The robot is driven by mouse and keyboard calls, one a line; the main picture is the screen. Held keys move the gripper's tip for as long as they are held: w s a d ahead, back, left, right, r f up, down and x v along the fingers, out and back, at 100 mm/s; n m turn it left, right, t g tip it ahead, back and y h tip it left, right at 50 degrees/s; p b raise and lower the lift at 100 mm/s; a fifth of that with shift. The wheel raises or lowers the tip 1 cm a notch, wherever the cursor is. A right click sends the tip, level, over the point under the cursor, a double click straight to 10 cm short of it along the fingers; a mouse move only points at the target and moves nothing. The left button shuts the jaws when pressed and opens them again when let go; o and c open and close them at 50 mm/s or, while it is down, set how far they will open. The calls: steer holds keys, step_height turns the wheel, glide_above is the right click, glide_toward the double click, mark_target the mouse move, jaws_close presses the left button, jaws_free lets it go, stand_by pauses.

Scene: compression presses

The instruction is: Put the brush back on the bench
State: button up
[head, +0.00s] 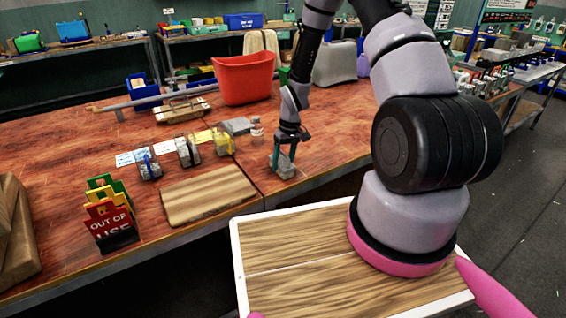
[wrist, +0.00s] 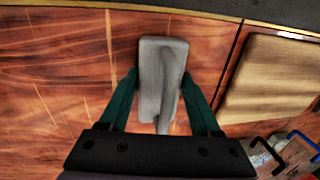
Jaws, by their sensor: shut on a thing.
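The brush (head: 283,166) is a grey block with a raised grey grip, and it sits between the green fingers of my gripper (head: 288,146). In the wrist view the brush (wrist: 151,62) lies lengthwise between the fingertips of my gripper (wrist: 160,76), which is shut on it. The brush is upright, low over the red-brown wooden bench (head: 332,132), near its front edge. I cannot tell for certain whether its underside touches the bench top.
A wooden board (head: 208,193) lies left of the brush. A red bin (head: 244,78) stands farther back. An "out of use" sign stand (head: 110,222) is at left. The bench right of my gripper is clear.

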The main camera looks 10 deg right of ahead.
steer(key=shift+f, duration=0.1)
steer(key=o, duration=1.4)
steer(key=shift+o, duration=0.2)
steer(key=s+d+r+m+t+h, duration=0.1)
steer(key=s+d+r+m+t, duration=0.15)
steer(key=r, duration=1.45)
steer(key=s+d+r+m+t, duration=0.1)
steer(key=s+d+r, duration=0.15)
steer(key=r, duration=1.45)
steer(key=s+r+m+t+y, duration=0.1)
steer(key=s+r+m+t, duration=0.3)
steer(key=s+r, duration=1)
steer(key=s, duration=0.3)
steer(key=shift+d+r, duration=0.15)
steer(key=shift+d, duration=0.1)
